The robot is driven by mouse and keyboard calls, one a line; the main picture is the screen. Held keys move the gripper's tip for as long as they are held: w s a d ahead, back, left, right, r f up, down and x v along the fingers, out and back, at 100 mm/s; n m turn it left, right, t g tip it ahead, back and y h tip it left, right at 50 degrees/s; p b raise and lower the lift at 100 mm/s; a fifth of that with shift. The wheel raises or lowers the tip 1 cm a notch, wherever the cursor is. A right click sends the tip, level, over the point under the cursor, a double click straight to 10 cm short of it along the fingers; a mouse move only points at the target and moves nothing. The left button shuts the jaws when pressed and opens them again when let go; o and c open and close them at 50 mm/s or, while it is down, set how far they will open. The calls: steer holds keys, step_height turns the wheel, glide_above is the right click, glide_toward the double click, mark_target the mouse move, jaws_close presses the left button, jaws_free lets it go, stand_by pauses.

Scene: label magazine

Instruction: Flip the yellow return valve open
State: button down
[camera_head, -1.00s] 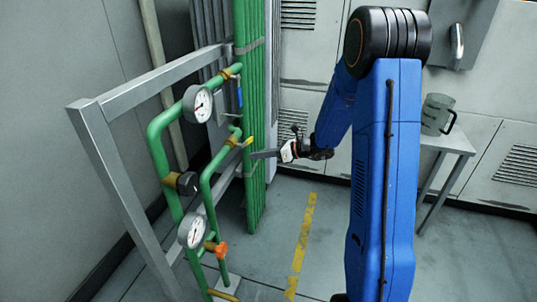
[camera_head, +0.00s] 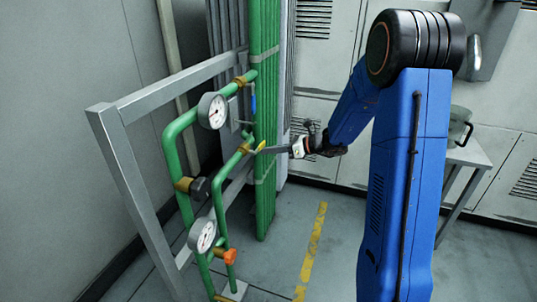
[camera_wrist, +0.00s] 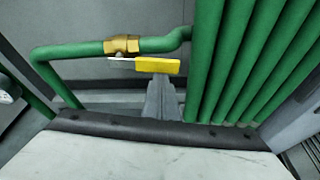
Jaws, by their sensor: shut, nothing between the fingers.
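The yellow return valve lever (camera_head: 260,147) sits on a green pipe at a brass fitting (camera_head: 244,148), in the middle of the head view. In the wrist view the yellow lever (camera_wrist: 157,66) lies roughly along the pipe, just below the brass body (camera_wrist: 122,45) and pointing right. My gripper (camera_head: 268,150) is shut and empty, its tips at the lever from the right. In the wrist view my fingers (camera_wrist: 162,90) reach up to the lever's lower edge, and the lever covers their tips. I cannot tell whether they touch it.
Two gauges (camera_head: 212,111), a blue-handled valve (camera_head: 253,104), a black knob (camera_head: 201,188) and an orange valve handle (camera_head: 230,257) are nearby. A grey frame (camera_head: 115,150) stands left. Floor right of the pipes is clear.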

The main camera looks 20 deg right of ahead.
steer(key=shift+w+d+r, duration=0.1)
steer(key=shift+w+r, duration=0.05)
steer(key=shift+r, duration=0.45)
steer(key=shift+w+r, duration=0.2)
steer(key=shift+r, duration=0.65)
step_height(320, 180, down, 5)
steer(key=s+v, duration=0.1)
steer(key=v, duration=0.9)
steer(key=shift+f, duration=0.35)
